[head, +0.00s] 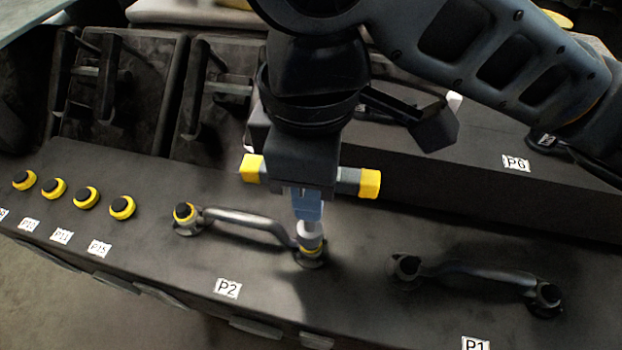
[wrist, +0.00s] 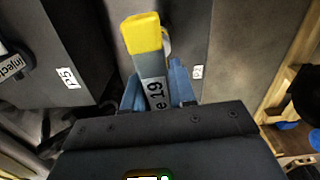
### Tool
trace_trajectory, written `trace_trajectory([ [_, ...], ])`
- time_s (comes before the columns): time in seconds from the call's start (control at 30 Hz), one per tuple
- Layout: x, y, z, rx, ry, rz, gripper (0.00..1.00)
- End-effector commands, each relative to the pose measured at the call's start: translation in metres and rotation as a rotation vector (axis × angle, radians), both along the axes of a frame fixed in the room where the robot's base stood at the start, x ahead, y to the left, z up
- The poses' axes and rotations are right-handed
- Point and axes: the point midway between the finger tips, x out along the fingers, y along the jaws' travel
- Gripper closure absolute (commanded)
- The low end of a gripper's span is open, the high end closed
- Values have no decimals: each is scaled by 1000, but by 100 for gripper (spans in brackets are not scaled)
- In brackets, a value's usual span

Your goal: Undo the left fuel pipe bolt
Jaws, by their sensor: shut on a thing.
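My gripper (head: 307,208) is shut on a grey socket tool with yellow ends (head: 370,184), above the P2 fuel pipe. In the wrist view the tool (wrist: 152,70) sits between my blue fingers and its label ends in "e 19".
A second pipe (head: 475,270) lies by the P1 label at the right. Several yellow-ringed bolts (head: 86,197) stand in a row at the left. A raised dark block with a P6 label (head: 516,162) stands behind. Dark trays with brackets (head: 215,105) lie behind left.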

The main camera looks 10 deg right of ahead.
Motion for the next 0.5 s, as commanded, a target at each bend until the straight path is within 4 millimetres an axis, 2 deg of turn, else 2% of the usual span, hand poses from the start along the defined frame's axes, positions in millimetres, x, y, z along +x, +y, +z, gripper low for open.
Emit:
trace_trajectory([
  [0.5, 0, 0, 0, 1, 0, -395, 100],
])
